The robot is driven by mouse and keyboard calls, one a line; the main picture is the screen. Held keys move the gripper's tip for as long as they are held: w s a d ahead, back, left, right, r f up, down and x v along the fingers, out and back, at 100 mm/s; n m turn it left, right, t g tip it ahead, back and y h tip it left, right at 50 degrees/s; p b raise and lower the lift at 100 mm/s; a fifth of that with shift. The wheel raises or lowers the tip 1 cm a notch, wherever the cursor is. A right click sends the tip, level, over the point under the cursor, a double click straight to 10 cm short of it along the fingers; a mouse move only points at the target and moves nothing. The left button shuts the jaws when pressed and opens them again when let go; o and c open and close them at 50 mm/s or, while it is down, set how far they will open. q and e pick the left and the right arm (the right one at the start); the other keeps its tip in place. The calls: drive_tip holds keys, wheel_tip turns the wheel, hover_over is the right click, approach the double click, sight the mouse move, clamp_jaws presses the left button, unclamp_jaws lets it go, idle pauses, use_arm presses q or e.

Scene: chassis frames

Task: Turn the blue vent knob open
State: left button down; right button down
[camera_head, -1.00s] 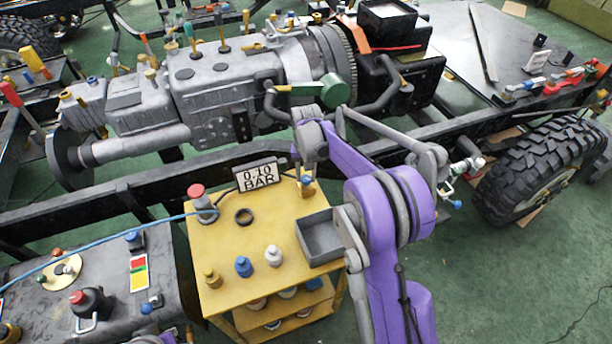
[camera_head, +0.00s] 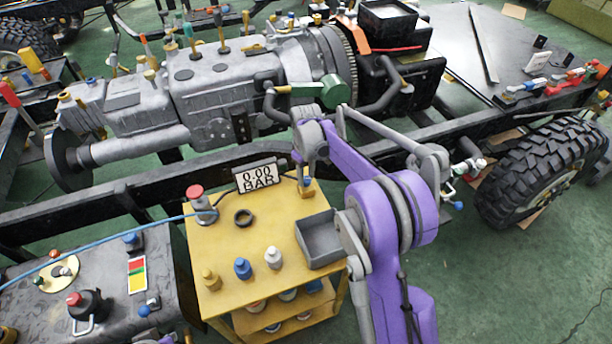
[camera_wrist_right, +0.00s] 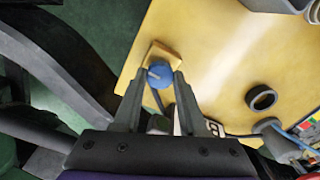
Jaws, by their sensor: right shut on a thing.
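The blue vent knob (camera_wrist_right: 160,75) sits on a small tan block at the edge of the yellow cart top, with a pale mark on its top. In the right wrist view my right gripper (camera_wrist_right: 157,86) has its two grey fingers on either side of the knob, shut on it. In the head view my right gripper (camera_head: 303,168) reaches down over the knob (camera_head: 306,181), which is partly hidden. A display sign (camera_head: 257,177) beside it reads 0.00 BAR. My left gripper is not seen.
The yellow cart (camera_head: 222,275) holds a grey tray (camera_head: 318,241), a black ring (camera_head: 243,217), a red-topped fitting (camera_head: 197,200) with a blue hose, and several small bottles. A black chassis rail (camera_head: 130,193) runs behind.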

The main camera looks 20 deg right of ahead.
sight(306, 179)
drive_tip(key=shift+n, duration=0.3)
idle(0.4)
drive_tip(key=shift+c, duration=2.2)
unclamp_jaws()
drive_tip(key=shift+r, duration=0.1)
wheel_tip(306, 179, up, 11)
drive_tip(key=shift+p, duration=0.4)
